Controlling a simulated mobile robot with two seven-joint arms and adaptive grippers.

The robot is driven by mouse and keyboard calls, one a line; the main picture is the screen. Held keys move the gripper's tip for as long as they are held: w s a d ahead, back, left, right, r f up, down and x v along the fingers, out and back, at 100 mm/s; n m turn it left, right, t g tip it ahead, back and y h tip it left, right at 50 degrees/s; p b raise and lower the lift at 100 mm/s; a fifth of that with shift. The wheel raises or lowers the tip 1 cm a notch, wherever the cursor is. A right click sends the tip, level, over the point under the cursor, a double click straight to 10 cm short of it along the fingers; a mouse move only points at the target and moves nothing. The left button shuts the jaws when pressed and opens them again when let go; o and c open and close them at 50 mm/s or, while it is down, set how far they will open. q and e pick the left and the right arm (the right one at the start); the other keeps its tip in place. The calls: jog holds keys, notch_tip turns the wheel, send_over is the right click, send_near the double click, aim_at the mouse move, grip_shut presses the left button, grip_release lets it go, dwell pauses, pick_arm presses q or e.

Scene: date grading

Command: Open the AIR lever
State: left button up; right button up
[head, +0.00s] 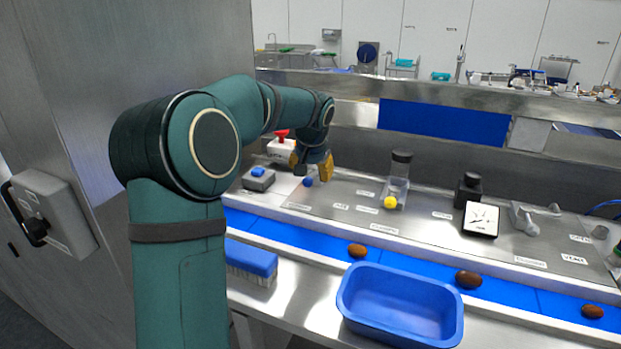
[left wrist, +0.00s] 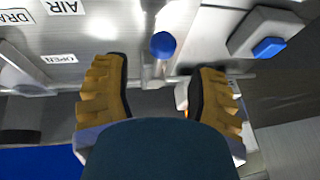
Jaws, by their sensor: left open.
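The AIR lever shows as a round blue knob (head: 308,182) on the metal panel in the head view, just below my left gripper (head: 311,168). In the left wrist view the blue knob (left wrist: 163,45) lies slightly beyond the two yellow-brown fingertips, between their lines. My left gripper (left wrist: 160,78) is open and empty, its fingers apart on either side of the lever's metal part. An AIR label (left wrist: 63,7) and an OPEN label (left wrist: 59,59) are to the left of the knob. Whether a finger touches the lever cannot be told. My right gripper is not in view.
A grey box with a blue button (head: 258,178) stands left of the knob, and a red-topped white box (head: 282,146) behind. A clear cylinder (head: 396,185) stands to the right. In front are a blue belt (head: 320,243) with dates, a blue tub (head: 400,306) and a brush (head: 250,262).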

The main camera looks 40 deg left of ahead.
aim_at(311, 177)
pick_arm(q)
jog(key=shift+x, duration=1.9)
grip_shut()
